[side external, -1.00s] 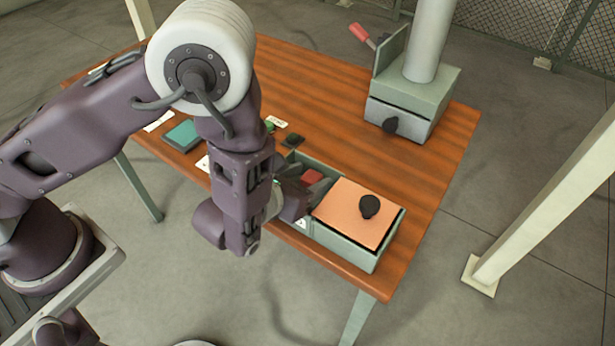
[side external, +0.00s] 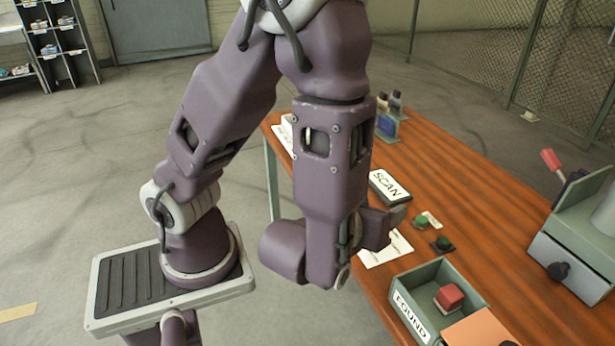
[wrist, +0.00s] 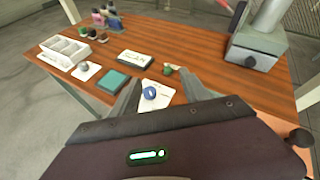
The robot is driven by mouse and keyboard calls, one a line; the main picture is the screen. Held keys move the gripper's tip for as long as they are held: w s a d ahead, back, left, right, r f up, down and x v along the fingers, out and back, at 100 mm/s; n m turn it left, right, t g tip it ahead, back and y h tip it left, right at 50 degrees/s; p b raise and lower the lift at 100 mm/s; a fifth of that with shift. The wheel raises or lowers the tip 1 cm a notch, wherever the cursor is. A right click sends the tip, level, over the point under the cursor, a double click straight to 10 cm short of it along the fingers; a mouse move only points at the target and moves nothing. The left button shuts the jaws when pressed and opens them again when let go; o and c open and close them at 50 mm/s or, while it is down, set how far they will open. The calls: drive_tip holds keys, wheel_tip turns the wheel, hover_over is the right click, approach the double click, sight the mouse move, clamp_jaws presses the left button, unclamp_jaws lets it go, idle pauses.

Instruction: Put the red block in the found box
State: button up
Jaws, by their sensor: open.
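The red block (side external: 449,298) lies inside the open part of the grey-green box labelled FOUND (side external: 411,317), at the lower right of the side external view. An orange lid (side external: 478,331) covers the box's near right part, cut off by the frame edge. My gripper (side external: 392,216) is above the table, up and left of the box and apart from the block. Its fingers are partly hidden by my wrist. In the wrist view my gripper (wrist: 160,77) is open, its two fingers spread with nothing between them. The block and box are not visible there.
A blue ring (wrist: 150,92) lies on white paper beyond the fingers. A teal pad (wrist: 113,82), a SCAN sign (side external: 390,187), green buttons (side external: 420,222) and a white divided tray (wrist: 64,52) are on the table. A grey machine (side external: 575,255) stands at the right.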

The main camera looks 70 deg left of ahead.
drive_tip(key=s+a+r+n+g+y, duration=0.35)
drive_tip(key=s+a+n+g, duration=0.45)
drive_tip(key=a+n, duration=0.4)
drive_tip(key=s+d+r+n+g+h, duration=0.1)
drive_tip(key=s+d+r+n+h, duration=0.1)
drive_tip(key=s+d+n+h, duration=0.5)
wheel_tip(320, 180, up, 6)
drive_tip(key=d+n+t+h, duration=0.2)
drive_tip(key=n+t+h, duration=0.1)
drive_tip(key=n, duration=0.6)
drive_tip(key=shift+w+d+f, duration=0.25)
drive_tip(key=shift+w+d, duration=0.05)
drive_tip(key=shift+d, duration=0.05)
